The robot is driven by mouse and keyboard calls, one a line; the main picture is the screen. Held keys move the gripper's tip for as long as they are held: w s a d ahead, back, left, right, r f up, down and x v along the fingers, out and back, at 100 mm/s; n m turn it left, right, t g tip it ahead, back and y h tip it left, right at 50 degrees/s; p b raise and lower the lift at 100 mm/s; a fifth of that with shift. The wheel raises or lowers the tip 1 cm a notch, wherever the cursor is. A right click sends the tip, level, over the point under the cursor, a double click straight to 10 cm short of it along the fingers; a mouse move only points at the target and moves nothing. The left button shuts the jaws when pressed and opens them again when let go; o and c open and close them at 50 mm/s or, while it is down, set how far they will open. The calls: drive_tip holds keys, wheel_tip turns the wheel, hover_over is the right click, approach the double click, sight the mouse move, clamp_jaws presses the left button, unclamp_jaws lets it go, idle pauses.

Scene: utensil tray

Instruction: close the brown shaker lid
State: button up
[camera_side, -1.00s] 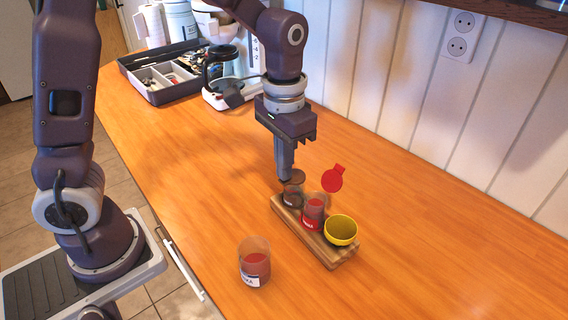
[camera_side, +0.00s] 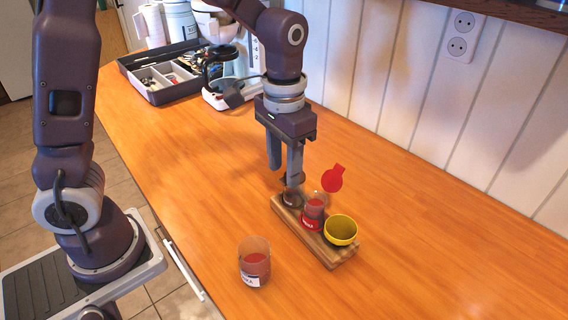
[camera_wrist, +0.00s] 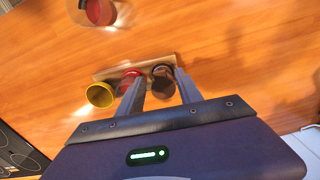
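The brown shaker (camera_side: 291,198) stands at the far left end of a wooden holder (camera_side: 325,253). Its brown lid is mostly hidden behind my finger in the side view, so I cannot tell its exact angle. My gripper (camera_side: 284,176) points down over that end with its fingers apart and nothing visible held between them. One finger is right at the shaker's top; I cannot tell whether it touches. In the wrist view the brown shaker (camera_wrist: 163,84) shows between the fingertips of my gripper (camera_wrist: 158,86).
Beside it in the holder are a red shaker (camera_side: 312,210) with its red lid (camera_side: 332,178) raised, and a yellow bowl-like cup (camera_side: 341,230). A glass with red contents (camera_side: 254,262) stands in front. A utensil tray (camera_side: 160,85) is at the back left. The right counter is clear.

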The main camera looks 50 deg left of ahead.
sight(284, 180)
wheel_tip(284, 180, up, 7)
idle(0.5)
drive_tip(key=s+a+r+t, duration=0.1)
drive_tip(key=s+a+t, duration=0.1)
drive_tip(key=s, duration=0.6)
drive_tip(key=s+a+r+n+t, duration=0.1)
drive_tip(key=s+a+r+t, duration=0.1)
drive_tip(key=s, duration=0.7)
drive_tip(key=shift+s+r+t, duration=0.2)
drive_tip(key=shift+r+t, duration=0.05)
drive_tip(key=shift+t, duration=0.55)
